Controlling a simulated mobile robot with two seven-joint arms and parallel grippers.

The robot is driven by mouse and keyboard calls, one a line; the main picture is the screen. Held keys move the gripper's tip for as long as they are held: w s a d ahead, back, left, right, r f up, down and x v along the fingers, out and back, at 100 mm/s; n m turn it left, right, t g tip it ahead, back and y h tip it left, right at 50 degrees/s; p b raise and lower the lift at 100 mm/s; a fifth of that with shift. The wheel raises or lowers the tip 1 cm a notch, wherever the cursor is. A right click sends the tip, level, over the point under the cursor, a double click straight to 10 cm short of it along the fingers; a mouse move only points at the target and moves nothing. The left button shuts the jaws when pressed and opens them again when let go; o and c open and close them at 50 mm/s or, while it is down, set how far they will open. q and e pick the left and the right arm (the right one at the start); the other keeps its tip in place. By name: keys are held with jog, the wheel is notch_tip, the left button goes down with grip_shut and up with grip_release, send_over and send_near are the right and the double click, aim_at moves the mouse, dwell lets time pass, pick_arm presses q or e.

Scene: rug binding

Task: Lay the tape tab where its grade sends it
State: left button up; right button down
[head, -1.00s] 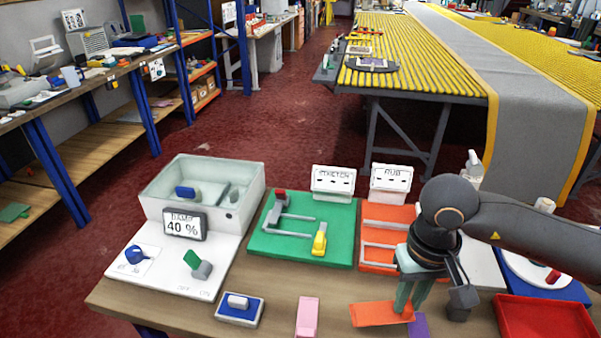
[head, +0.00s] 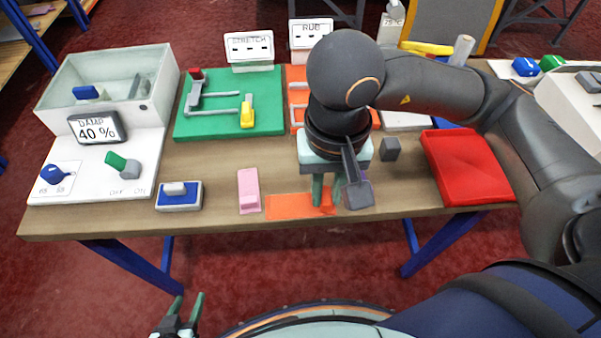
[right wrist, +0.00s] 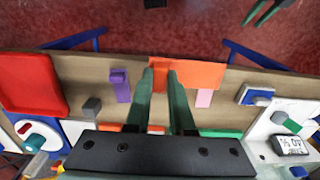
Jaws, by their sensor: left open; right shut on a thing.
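An orange tape tab (head: 288,207) lies flat at the table's front edge, with a pink tab (head: 248,190) to its left. My right gripper (head: 328,198) points down and is shut on the orange tab's raised end; the right wrist view also shows the orange tab (right wrist: 201,75). I cannot tell whether it is lifted at all. My left gripper (head: 183,318) is open and empty, low in front of the table. Behind stand a green board (head: 212,128) labelled STRETCH and an orange board (head: 297,98) labelled RUB.
A grey-white tank (head: 70,95) with a display (head: 97,128) reading DAMP 40 % stands at left, with a green-handled switch (head: 122,165) in front. A blue-and-white block (head: 178,195) lies near the front. A red tray (head: 465,165) is at right, a grey block (head: 390,149) left of it.

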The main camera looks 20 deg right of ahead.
jog(key=w+d+f, duration=0.1)
jog(key=w+f, duration=0.1)
jog(key=w, duration=0.1)
jog(key=w+d+f, duration=0.2)
jog(key=w+f, duration=0.1)
jog(key=w+d+f, duration=0.2)
jog(key=w, duration=0.2)
jog(key=shift+d+f, duration=0.15)
jog(key=shift+f, duration=0.25)
jog(key=shift+w+d+f, duration=0.15)
jog(key=shift+w+f, duration=0.25)
jog(key=shift+f, duration=0.1)
jog(key=shift+w+d+f+p, duration=0.15)
jog(key=shift+f+p, duration=0.3)
jog(key=shift+f, duration=1.35)
jog(key=shift+f, duration=0.15)
jog(key=c, duration=0.8)
grip_release()
